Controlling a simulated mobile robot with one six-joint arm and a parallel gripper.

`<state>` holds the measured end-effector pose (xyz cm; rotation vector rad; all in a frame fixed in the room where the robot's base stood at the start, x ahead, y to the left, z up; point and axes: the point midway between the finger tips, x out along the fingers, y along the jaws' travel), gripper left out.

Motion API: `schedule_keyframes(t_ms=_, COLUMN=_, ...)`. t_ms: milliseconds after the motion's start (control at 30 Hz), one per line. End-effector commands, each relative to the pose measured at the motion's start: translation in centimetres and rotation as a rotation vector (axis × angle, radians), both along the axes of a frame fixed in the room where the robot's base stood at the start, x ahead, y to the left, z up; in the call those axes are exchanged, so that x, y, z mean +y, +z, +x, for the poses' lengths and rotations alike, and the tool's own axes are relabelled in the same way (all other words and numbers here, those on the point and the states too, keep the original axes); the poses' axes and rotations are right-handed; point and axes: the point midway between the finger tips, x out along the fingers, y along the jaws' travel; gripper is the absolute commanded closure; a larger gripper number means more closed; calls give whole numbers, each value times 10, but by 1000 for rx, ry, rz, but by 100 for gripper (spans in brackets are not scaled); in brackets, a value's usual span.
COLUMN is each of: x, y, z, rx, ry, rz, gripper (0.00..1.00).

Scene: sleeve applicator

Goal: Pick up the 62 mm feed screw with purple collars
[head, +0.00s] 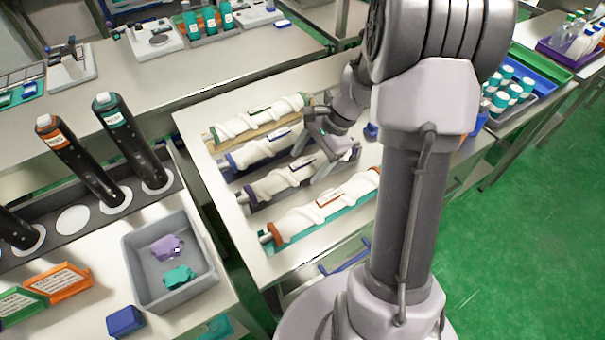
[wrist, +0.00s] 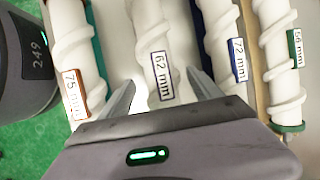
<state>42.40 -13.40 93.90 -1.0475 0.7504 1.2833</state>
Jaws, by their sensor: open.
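The 62 mm feed screw (head: 279,181) is a white spiral rod with a dark purple collar at its left end, lying third from the back on the table. In the wrist view its "62 mm" label faces me on the screw (wrist: 150,28). My gripper (head: 335,160) is over the right part of this screw. In the wrist view my open gripper (wrist: 161,88) has one finger on each side of the screw, with gaps visible. I cannot tell how low the fingertips reach. The far collar is hidden by my gripper.
Beside it lie the 75 mm screw (wrist: 68,50) with orange collars, the 72 mm screw (wrist: 222,45) with blue, and the 56 mm screw (wrist: 278,60) with green. A grey bin (head: 131,262) stands on the left table. Bottles (head: 500,102) stand at the right.

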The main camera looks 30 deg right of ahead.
Motion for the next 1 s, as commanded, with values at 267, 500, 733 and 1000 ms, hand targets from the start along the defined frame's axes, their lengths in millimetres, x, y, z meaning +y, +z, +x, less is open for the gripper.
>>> schedule_keyframes(t_ms=267, x=9, y=-21, z=4, rx=0, ry=1, rz=0, gripper=26)
schedule_keyframes(t_ms=500, x=9, y=-21, z=4, rx=0, ry=1, rz=0, gripper=68)
schedule_keyframes(t_ms=733, x=9, y=-21, z=4, rx=0, ry=0, rz=0, gripper=100)
schedule_keyframes(t_ms=1000, x=8, y=-19, z=4, rx=-2, ry=0, rz=0, gripper=100)
